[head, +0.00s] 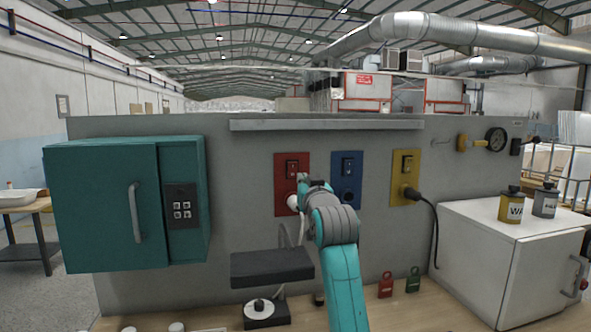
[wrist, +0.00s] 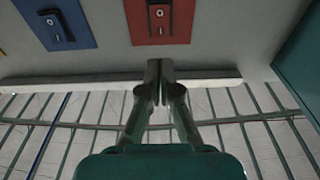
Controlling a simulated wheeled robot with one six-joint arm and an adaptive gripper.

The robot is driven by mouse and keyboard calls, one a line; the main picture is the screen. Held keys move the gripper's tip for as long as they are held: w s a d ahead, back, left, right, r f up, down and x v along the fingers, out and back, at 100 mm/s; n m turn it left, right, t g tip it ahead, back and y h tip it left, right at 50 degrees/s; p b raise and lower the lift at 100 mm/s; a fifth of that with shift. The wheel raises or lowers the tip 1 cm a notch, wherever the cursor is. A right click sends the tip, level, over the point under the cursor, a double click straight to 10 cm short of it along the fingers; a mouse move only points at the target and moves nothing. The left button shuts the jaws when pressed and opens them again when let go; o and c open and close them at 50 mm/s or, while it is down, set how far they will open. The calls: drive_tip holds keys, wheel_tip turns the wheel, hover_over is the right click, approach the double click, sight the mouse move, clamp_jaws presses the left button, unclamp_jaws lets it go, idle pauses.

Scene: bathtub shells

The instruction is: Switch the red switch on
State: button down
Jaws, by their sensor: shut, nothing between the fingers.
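The red switch panel (head: 280,185) is on the grey wall, left of the blue one. Its dark switch (head: 292,167) sits in the upper part; I cannot tell whether it is on or off. In the wrist view, which is upside down, the red panel (wrist: 183,22) is at the top middle, its switch (wrist: 160,14) partly cut off by the frame edge. My gripper (wrist: 160,64) is shut and empty, its fingertips pointing toward the wall near the red panel. In the head view my gripper (head: 302,180) covers the panel's lower right part.
A blue switch panel (head: 346,190) and a yellow panel (head: 397,190) with a plugged black cable are to the right. A long ledge (head: 325,125) juts out above the panels. A dark platform (head: 270,265) is below.

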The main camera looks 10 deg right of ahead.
sight(294, 165)
drive_tip(key=w, duration=0.3)
drive_tip(key=w+r, duration=0.1)
drive_tip(key=w, duration=0.5)
drive_tip(key=shift+w+r, duration=0.2)
drive_tip(key=shift+w, duration=0.2)
drive_tip(key=shift+w+r+g, duration=0.1)
drive_tip(key=shift+w+g, duration=0.1)
drive_tip(key=shift+g, duration=0.1)
